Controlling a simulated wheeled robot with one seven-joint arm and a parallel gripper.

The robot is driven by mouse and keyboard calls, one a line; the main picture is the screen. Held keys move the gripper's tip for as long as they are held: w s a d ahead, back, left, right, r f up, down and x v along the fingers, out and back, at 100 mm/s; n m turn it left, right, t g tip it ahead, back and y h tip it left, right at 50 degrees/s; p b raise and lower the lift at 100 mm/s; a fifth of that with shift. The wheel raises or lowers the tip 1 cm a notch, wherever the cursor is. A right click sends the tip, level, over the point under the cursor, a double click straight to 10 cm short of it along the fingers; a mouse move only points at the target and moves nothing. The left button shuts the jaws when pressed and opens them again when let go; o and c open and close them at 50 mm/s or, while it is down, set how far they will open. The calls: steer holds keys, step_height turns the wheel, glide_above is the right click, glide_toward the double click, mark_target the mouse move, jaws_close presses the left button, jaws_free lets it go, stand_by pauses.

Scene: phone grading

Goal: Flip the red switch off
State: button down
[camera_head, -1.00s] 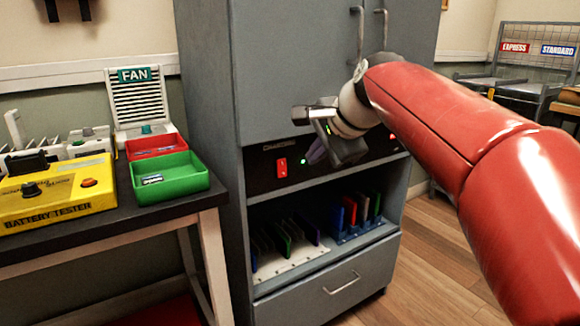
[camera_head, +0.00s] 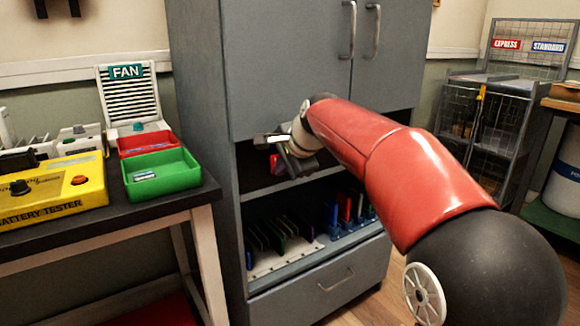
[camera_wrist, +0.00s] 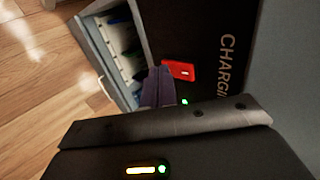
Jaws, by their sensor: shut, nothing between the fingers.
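The red switch (camera_wrist: 181,70) sits on the black charging panel (camera_wrist: 205,35), which carries white lettering. In the wrist view the switch is just beyond and to the right of my fingertips. Whether they touch it I cannot tell. My gripper (camera_wrist: 159,82) is shut and empty, its dark fingers together. In the head view my gripper (camera_head: 296,168) is in front of the panel and hides part of the switch (camera_head: 274,164). Which way the switch is set is unclear. A small green light (camera_wrist: 184,101) glows on the panel near my fingers.
The grey cabinet (camera_head: 265,75) has closed upper doors and an open shelf below the panel with several upright phones. At the left, a table holds a green tray (camera_head: 190,178), a red tray (camera_head: 165,141) and a yellow battery tester (camera_head: 55,192). A wire cage stands at the right.

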steer(key=shift+w+a, duration=0.1)
steer(key=shift+w, duration=0.1)
steer(key=shift+w+f+b, duration=0.1)
steer(key=shift+f+b, duration=0.35)
steer(key=shift+b, duration=0.55)
steer(key=shift+a+r+p, duration=0.1)
steer(key=shift+r+p, duration=0.25)
steer(key=shift+p, duration=0.05)
steer(key=shift+r, duration=0.1)
steer(key=shift+r+p, duration=0.9)
steer(key=shift+r, duration=0.05)
steer(key=shift+f, duration=0.2)
